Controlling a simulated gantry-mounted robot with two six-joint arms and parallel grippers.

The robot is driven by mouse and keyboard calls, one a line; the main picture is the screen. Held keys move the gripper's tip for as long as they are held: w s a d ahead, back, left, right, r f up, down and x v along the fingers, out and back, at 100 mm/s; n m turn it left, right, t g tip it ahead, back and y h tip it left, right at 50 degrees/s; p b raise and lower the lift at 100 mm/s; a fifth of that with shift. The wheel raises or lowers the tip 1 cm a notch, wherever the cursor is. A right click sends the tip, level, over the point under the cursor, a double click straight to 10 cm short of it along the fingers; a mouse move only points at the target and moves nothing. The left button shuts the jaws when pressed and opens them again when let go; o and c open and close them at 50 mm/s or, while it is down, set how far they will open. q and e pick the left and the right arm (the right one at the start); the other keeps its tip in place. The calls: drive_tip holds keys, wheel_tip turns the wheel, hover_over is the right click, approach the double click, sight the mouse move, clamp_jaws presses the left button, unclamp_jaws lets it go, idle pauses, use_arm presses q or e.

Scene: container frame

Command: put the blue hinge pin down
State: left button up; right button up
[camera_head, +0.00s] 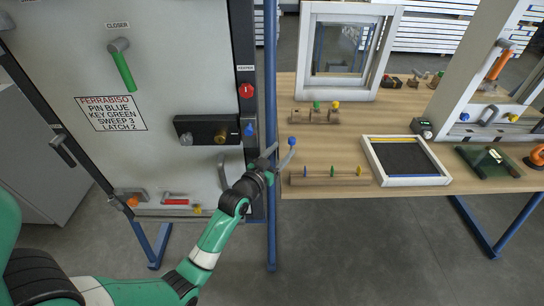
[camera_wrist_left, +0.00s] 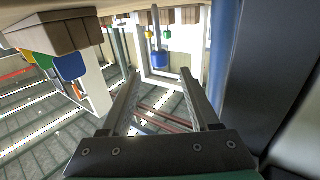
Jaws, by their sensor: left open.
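The blue hinge pin (camera_head: 292,141) shows as a small blue head just past the fingertips of my left gripper (camera_head: 283,151), in front of the bench edge. In the left wrist view, a blue cylinder (camera_wrist_left: 160,60) appears beyond and between the fingertips of the open left gripper (camera_wrist_left: 155,80), with a gap to both fingers. I cannot tell what supports it. The front wooden rack (camera_head: 330,181) carries blue, green and yellow pegs. The rear wooden rack (camera_head: 316,118) carries a green and a yellow peg. My right gripper is out of view.
A grey door (camera_head: 165,70) with a lock box (camera_head: 205,131) stands left, and a blue post (camera_head: 270,220) stands beside my left gripper. A framed window (camera_head: 345,50) and a dark tray with a white rim (camera_head: 446,180) are on the bench. Bare wood lies between the racks.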

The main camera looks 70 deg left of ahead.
use_arm(q)
drive_tip(key=p+v, duration=0.1)
drive_tip(key=v, duration=0.5)
drive_tip(key=shift+s+d, duration=0.2)
drive_tip(key=shift+s, duration=0.05)
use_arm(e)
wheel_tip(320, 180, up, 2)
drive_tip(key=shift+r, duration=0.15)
